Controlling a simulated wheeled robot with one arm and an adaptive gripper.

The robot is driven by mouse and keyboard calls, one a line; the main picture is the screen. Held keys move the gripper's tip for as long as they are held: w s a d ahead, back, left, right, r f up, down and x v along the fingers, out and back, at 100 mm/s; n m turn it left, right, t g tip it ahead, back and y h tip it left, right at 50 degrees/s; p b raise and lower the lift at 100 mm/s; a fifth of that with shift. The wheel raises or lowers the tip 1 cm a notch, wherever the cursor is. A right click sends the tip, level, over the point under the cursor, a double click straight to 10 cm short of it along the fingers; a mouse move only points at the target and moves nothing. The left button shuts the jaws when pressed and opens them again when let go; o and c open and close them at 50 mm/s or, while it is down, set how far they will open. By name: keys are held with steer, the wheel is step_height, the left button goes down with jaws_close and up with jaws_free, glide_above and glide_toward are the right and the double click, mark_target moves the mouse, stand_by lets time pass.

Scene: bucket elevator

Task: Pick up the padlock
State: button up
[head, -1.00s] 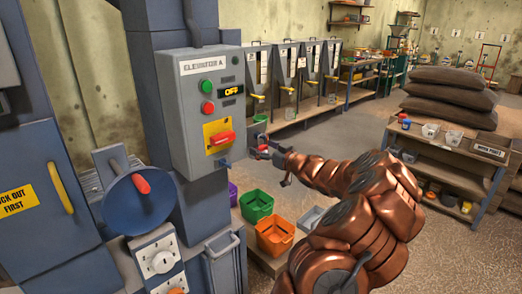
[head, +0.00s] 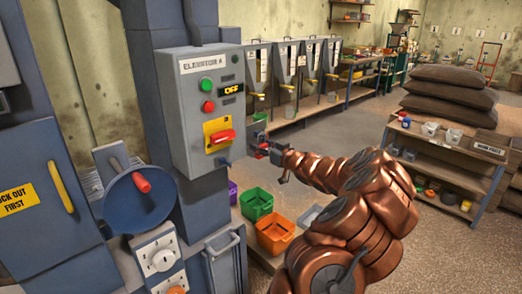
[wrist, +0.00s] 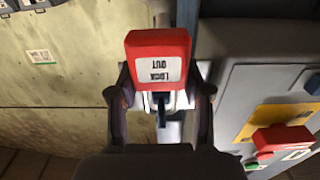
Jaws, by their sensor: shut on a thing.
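The padlock (wrist: 157,55) is a red block with a white label reading LOCK OUT, upside down in the wrist view. My gripper (wrist: 160,92) has one dark finger on each side of the padlock and is shut on it. A pale metal part and a dark blue piece show below the red body, partly hidden. In the head view my gripper (head: 270,151) is just right of the grey control box, with a small bit of red at its tip. The padlock's contact with anything behind it cannot be told.
The grey Elevator A box (head: 204,110) has a red switch (head: 221,137) on a yellow plate close to my gripper. Green (head: 256,204) and orange (head: 275,234) bins stand below. A workbench (head: 455,145) with sacks is at right. Open floor lies between.

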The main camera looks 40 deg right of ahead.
steer(key=shift+c, duration=1.2)
steer(key=shift+r, duration=0.8)
steer(key=s+b, duration=0.2)
steer(key=s, duration=1.6)
steer(key=shift+a+b, duration=0.15)
steer(key=shift+b, duration=0.25)
steer(key=shift+a, duration=0.15)
